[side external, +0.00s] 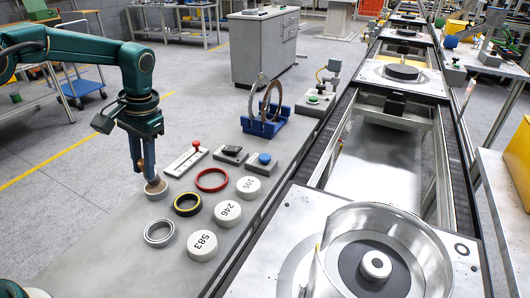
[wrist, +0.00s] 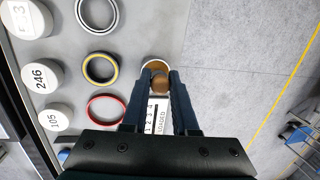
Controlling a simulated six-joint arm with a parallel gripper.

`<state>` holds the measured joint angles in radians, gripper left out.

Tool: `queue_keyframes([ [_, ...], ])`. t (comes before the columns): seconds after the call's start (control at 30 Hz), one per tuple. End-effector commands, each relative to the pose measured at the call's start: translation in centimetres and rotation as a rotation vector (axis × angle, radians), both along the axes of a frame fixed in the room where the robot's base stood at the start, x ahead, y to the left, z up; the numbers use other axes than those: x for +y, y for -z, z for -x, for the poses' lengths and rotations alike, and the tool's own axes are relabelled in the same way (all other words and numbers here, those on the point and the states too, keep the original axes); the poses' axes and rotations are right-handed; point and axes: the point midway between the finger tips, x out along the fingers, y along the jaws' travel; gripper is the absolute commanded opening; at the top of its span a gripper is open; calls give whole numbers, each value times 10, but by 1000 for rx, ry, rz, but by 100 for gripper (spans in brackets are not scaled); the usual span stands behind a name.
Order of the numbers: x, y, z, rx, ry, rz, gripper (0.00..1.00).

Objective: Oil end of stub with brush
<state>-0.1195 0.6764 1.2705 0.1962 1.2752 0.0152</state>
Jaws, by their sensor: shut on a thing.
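My gripper (side external: 146,174) points down at the bench's left side, its fingers shut on the brush (wrist: 160,82), of which a brown rounded part shows between them. The brush's lower end is hidden or too small to make out. Directly below is a small round pot (side external: 157,189) with brown contents; its rim also shows in the wrist view (wrist: 157,64). I cannot tell whether the brush touches the contents. The stub (side external: 376,265), a pale round hub with a dark centre, stands inside a large silvery ring housing (side external: 425,248) on the near pallet at lower right, far from my gripper.
On the bench lie a red ring (side external: 212,180), a yellow-and-black ring (side external: 187,204), a silver ring (side external: 159,233), and numbered white pucks (side external: 228,213). A red-knobbed slide panel (side external: 187,160) is close to the pot. A blue stand (side external: 264,124) holds upright rings.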

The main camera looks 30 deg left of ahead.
Motion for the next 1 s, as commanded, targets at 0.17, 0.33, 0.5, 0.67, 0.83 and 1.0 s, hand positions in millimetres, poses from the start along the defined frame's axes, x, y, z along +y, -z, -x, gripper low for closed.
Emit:
queue_keyframes([
  [0.17,0,0,0,-1,0,0,0],
  [0.33,0,1,0,0,0,0,0],
  [0.5,0,3,0,1,0,0,0],
  [0.67,0,5,0,0,0,0,0],
  [0.83,0,7,0,0,0,0,0],
  [1.0,0,9,0,0,0,0,0],
])
